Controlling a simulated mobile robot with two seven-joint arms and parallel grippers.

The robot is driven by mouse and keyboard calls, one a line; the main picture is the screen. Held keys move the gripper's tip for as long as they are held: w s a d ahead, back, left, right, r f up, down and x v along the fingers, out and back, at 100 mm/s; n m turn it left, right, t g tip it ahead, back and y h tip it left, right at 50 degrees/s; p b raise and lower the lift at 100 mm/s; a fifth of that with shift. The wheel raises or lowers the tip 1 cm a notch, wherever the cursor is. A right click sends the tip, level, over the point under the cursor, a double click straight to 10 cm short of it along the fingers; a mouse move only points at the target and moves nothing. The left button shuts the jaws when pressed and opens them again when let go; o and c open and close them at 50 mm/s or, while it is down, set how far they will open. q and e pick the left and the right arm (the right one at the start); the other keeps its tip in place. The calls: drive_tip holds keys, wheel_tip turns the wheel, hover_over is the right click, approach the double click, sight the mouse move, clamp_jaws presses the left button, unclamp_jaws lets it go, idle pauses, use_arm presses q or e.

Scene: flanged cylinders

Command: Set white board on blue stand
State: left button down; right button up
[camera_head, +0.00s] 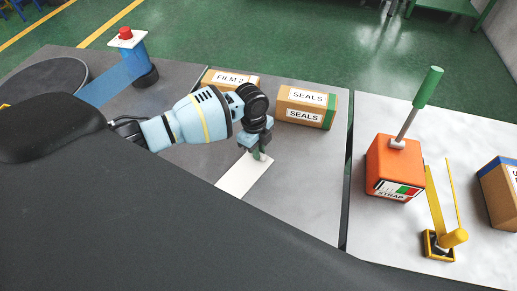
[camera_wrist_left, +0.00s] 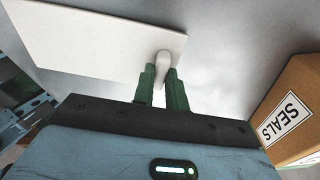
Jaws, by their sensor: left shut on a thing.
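The white board (camera_head: 240,182) is a flat, pale rectangle over the grey table, in the middle of the head view. It also shows in the left wrist view (camera_wrist_left: 90,38), with a rounded white knob (camera_wrist_left: 163,58) near one edge. My left gripper (camera_head: 258,155) is at the board's far end, its green fingers (camera_wrist_left: 163,82) shut on the knob. I cannot tell whether the board touches the table. A blue post (camera_head: 134,58) with a white top and red cap stands at the upper left, beside a flat blue strip (camera_head: 105,86). My right gripper is not in view.
Cardboard boxes marked FILM 2 (camera_head: 232,79) and SEALS (camera_head: 306,107) stand behind my left gripper. A dark round disc (camera_head: 45,84) lies at the left. On the right table are an orange STRAP box (camera_head: 392,168) with a green-handled rod and a yellow fixture (camera_head: 441,243).

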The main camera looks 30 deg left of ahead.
use_arm(q)
drive_tip(key=shift+f, duration=0.15)
drive_tip(key=c, duration=1.4)
unclamp_jaws()
drive_tip(key=shift+c, duration=0.2)
drive_tip(key=shift+r, duration=0.25)
wheel_tip(320, 180, up, 12)
drive_tip(key=a+p, duration=0.1)
drive_tip(key=shift+a, duration=0.2)
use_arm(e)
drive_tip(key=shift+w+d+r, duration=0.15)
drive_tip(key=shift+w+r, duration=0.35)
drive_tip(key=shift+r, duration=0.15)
use_arm(q)
drive_tip(key=shift+w+f, duration=0.1)
drive_tip(key=shift+f, duration=0.05)
